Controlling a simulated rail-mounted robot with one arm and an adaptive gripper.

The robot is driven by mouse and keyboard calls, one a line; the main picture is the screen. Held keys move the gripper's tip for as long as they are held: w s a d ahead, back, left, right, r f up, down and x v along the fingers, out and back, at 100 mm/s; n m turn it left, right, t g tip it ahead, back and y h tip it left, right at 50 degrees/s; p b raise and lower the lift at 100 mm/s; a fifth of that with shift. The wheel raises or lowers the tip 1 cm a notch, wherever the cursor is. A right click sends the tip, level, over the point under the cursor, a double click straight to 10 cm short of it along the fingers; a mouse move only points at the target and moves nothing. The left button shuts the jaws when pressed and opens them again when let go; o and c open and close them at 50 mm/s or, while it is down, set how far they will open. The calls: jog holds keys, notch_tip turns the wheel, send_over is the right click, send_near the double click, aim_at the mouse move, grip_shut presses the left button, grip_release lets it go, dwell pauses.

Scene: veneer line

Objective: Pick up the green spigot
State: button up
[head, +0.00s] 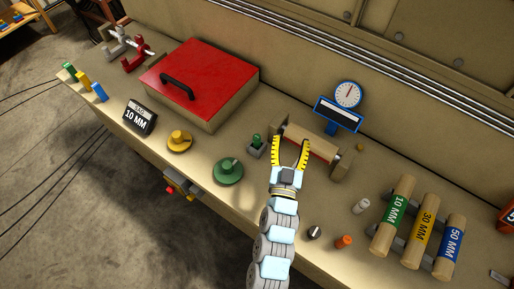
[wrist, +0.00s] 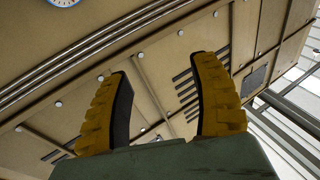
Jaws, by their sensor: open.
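A green disc with a raised stub on top (head: 229,171), which looks like the green spigot, lies on the bench left of my gripper. A small green knob on a grey block (head: 256,145) stands close to the left finger, so I cannot be sure which of the two is the spigot. My gripper (head: 290,148) is open and empty, its yellow fingers apart in front of a roller between two brackets (head: 312,147). In the wrist view my gripper (wrist: 165,70) points toward the wall, and no green part shows between the fingers.
A yellow disc (head: 179,141) and a 10 MM block (head: 139,117) lie left of the green disc. A red-lidded box (head: 200,78) stands behind. A dial gauge (head: 347,95) is behind the roller. Labelled cylinders (head: 429,232) and small pegs (head: 344,241) are at right.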

notch_tip(320, 180, down, 6)
jog(key=a+n+g+y+b, duration=0.1)
jog(key=a+g+y+b, duration=0.1)
jog(key=y+b, duration=0.1)
jog(key=n+g+y+b, duration=0.3)
jog(key=n+g+b, duration=0.1)
jog(key=b, duration=0.4)
send_near(258, 141)
jog(key=shift+g, duration=0.3)
jog(key=x, duration=0.5)
jog(key=shift+w+d+f+p, duration=0.1)
jog(key=shift+w+d+p, duration=0.05)
jog(key=shift+w+p, duration=0.2)
jog(key=shift+a+r+x, duration=0.1)
jog(key=shift+x, duration=0.9)
jog(key=shift+a+r+x, duration=0.1)
jog(key=shift+r+x, duration=0.05)
jog(key=shift+x, duration=0.8)
jog(key=shift+a+r+x, duration=0.1)
jog(key=shift+x, duration=0.9)
jog(key=shift+w, duration=0.1)
grip_shut()
